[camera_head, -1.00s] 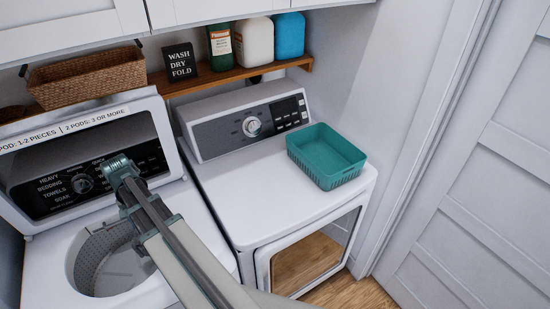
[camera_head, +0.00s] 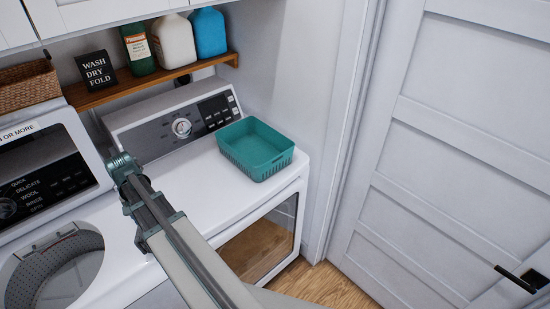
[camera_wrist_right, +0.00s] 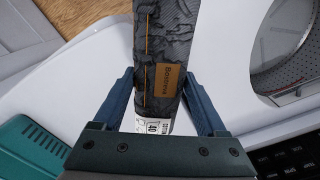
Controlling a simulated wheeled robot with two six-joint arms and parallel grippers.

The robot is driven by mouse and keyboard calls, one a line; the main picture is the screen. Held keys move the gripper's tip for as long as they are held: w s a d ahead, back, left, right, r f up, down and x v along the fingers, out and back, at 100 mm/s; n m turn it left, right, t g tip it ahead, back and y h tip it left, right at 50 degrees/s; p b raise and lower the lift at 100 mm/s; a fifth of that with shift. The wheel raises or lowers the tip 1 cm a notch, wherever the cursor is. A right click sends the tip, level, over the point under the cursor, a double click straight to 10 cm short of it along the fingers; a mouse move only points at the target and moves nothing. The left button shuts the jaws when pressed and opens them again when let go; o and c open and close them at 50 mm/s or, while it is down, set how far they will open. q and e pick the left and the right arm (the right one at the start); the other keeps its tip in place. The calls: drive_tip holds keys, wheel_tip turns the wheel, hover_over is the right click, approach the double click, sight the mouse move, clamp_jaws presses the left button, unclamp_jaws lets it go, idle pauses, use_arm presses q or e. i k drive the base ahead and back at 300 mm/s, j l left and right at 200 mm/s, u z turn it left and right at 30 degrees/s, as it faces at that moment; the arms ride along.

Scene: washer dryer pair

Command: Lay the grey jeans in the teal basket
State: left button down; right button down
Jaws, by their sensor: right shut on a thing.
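The grey jeans (camera_wrist_right: 182,55), with dark patterned fabric, an orange seam and a tan label patch, show in the right wrist view. My right gripper (camera_wrist_right: 160,80) is shut on them, one finger on each side. In the head view the right gripper (camera_head: 124,168) is near the left side of the dryer top; the jeans cannot be made out there. The teal basket (camera_head: 255,165) sits upright on the right part of the dryer top, apart from the gripper and to its right. Its corner also shows in the right wrist view (camera_wrist_right: 30,150). My left gripper is not in view.
The white dryer (camera_head: 205,190) has clear space around the basket, with its control panel behind. The open washer (camera_head: 100,240) is to the left. A wooden shelf (camera_head: 160,80) with bottles and a sign hangs behind. A white door (camera_head: 450,150) is at right.

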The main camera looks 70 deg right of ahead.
sight(256, 156)
drive_tip(key=k+l+z, duration=0.4)
drive_tip(key=k+z, duration=0.15)
drive_tip(key=l+z, duration=0.35)
drive_tip(key=l, duration=0.3)
